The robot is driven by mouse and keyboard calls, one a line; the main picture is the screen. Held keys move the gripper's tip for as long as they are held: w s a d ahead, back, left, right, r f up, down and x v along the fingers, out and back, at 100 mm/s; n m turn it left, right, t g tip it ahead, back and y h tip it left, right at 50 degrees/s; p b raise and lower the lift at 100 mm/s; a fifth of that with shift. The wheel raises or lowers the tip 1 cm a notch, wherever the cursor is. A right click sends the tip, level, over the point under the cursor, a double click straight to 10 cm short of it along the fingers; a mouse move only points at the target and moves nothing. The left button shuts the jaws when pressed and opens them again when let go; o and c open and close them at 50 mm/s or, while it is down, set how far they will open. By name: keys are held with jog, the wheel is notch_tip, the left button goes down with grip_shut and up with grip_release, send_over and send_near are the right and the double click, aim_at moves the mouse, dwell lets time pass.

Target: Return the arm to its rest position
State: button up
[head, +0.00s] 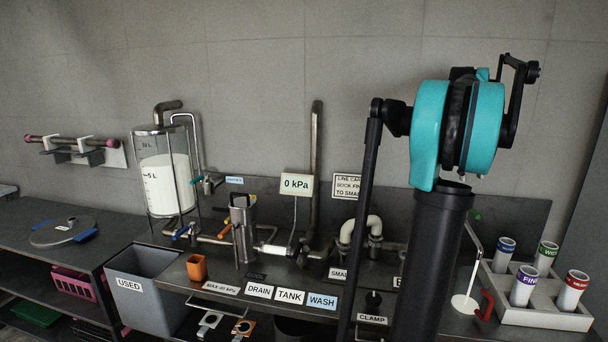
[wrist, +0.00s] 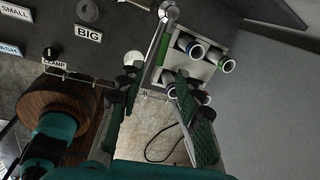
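My arm (head: 460,130) stands at the right of the head view, with a teal joint and black links folded upward in front of the bench. My gripper (wrist: 155,85) shows in the wrist view as two dark, padded fingers with a wide gap between them. It is open and nothing is between the fingers. The gripper itself does not show in the head view. In the wrist view it points down toward the bench edge and floor, near the white tube rack (wrist: 200,65).
The bench holds a glass tank (head: 165,180), an orange cup (head: 197,267), a steel canister (head: 243,230) and pipes. The white rack (head: 545,315) with labelled tubes stands close at right, beside a thin stand (head: 465,302). A grey USED bin (head: 145,290) sits at left.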

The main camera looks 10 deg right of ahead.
jog(key=a+f+n+t, duration=0.1)
jog(key=a+f+n, duration=0.75)
jog(key=a, duration=0.35)
jog(key=a+f+n+t, duration=0.2)
jog(key=a+f+n, duration=0.6)
jog(key=a+n, duration=0.25)
jog(key=s+a+f+n, duration=0.5)
jog(key=a+f+n, duration=0.1)
jog(key=s+a+f+n+t+y, duration=0.1)
jog(key=s+a+f+n, duration=0.4)
jog(key=a+f+n, duration=0.1)
jog(key=s+a+f+n+y, duration=0.1)
jog(key=s+a+f+n, duration=0.4)
jog(key=a+f+n, duration=0.1)
jog(key=shift+s+a+n+t, duration=0.3)
jog(key=shift+s+a+n, duration=0.1)
jog(key=shift+a+n, duration=0.3)
jog(key=shift+d, duration=0.1)
